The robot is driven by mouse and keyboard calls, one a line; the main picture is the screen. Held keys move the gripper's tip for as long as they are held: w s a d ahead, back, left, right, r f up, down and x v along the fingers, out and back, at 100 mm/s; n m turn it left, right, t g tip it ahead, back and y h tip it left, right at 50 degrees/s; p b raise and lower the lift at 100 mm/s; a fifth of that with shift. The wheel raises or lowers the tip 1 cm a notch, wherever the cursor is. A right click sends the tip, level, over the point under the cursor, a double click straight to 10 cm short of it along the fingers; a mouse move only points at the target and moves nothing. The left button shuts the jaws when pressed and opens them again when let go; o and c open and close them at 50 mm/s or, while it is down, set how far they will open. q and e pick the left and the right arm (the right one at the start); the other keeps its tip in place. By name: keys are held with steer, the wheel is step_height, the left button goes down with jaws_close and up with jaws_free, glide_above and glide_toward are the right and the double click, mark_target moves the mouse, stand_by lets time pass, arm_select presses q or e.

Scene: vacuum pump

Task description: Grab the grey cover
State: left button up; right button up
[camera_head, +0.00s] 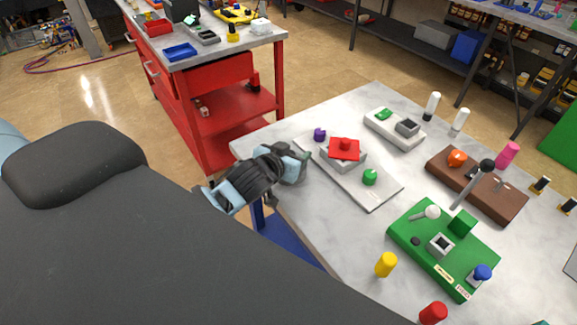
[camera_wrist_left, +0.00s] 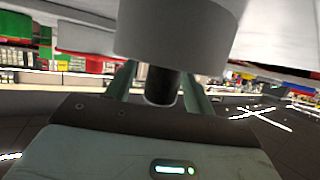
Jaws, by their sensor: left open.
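My left gripper (camera_head: 294,166) is by the near left edge of the marble-topped table and is open. In the left wrist view, a light grey round piece (camera_wrist_left: 180,28) with a dark stem (camera_wrist_left: 162,86) is close to the camera, with the stem between the gripper's fingers (camera_wrist_left: 162,88); contact is unclear. I cannot tell if this piece is the grey cover. In the head view, a light grey block (camera_head: 333,160) carries a red piece (camera_head: 344,149) on a pale plate (camera_head: 373,199), right of the gripper. My right gripper is not in view.
A purple piece (camera_head: 319,134) and a green knob (camera_head: 369,177) are on the pale plate. Brown (camera_head: 492,198) and green (camera_head: 414,215) boards lie right. A red cart (camera_head: 240,112) stands behind the gripper.

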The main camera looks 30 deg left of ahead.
arm_select(q)
steer(key=shift+w+f, duration=0.1)
steer(key=c, duration=1.1)
